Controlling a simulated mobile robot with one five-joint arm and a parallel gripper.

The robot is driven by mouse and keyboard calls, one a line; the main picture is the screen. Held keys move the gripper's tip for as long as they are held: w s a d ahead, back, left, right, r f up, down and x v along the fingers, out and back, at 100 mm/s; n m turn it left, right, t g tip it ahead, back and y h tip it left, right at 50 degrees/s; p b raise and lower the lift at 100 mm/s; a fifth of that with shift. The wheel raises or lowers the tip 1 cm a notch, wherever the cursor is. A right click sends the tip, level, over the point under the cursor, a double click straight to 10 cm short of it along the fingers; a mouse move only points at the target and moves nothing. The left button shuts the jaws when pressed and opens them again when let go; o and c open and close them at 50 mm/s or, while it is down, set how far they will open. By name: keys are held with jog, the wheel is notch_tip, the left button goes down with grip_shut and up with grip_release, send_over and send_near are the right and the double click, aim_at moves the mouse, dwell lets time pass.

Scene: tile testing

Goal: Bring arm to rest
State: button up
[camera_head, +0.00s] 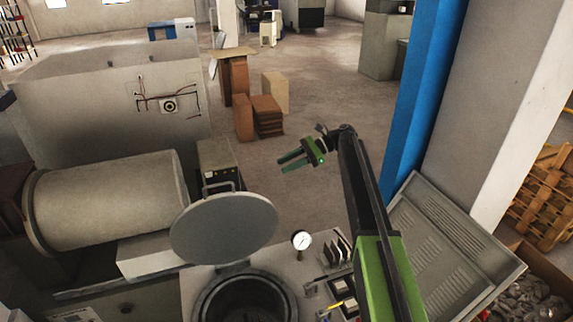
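My arm, with green and dark links, rises from the bottom right of the head view and bends at its top. My gripper (292,161) is at the end, pointing left, with two green fingers apart and nothing between them. It is raised above the machine with the round opening (246,298) and appears clear of everything. A round grey lid (224,228) stands open behind that opening, to the lower left of the gripper.
A pressure gauge (301,241) and small controls sit beside the opening. A large horizontal cylinder (108,199) is at left. A blue column (424,100) and a slanted grey panel (455,245) stand right of my arm. Tile stacks (268,116) are on the floor beyond.

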jog(key=s+d+f+n+t+h+b, duration=0.1)
jog(key=s+d+f+h+b, duration=0.1)
jog(key=s+f+b, duration=0.55)
jog(key=s+d+f+h+b, duration=0.2)
jog(key=s+f+b, duration=0.3)
jog(key=f, duration=0.6)
jog(key=s+d+f+n+t+h+b, duration=0.1)
jog(key=s+d+f+h+b, duration=0.15)
jog(key=s+f+b, duration=0.6)
jog(key=s+d+f+n+t+h, duration=0.1)
jog(key=s+d+f+n+h, duration=0.2)
jog(key=d, duration=0.4)
jog(key=s+d+f+n+t+h, duration=0.1)
jog(key=s+d+f+n+h, duration=0.2)
jog(key=s+d+f+n, duration=0.3)
jog(key=shift+s+d+n, duration=0.15)
jog(key=shift+d+n, duration=0.45)
jog(key=shift+d, duration=0.3)
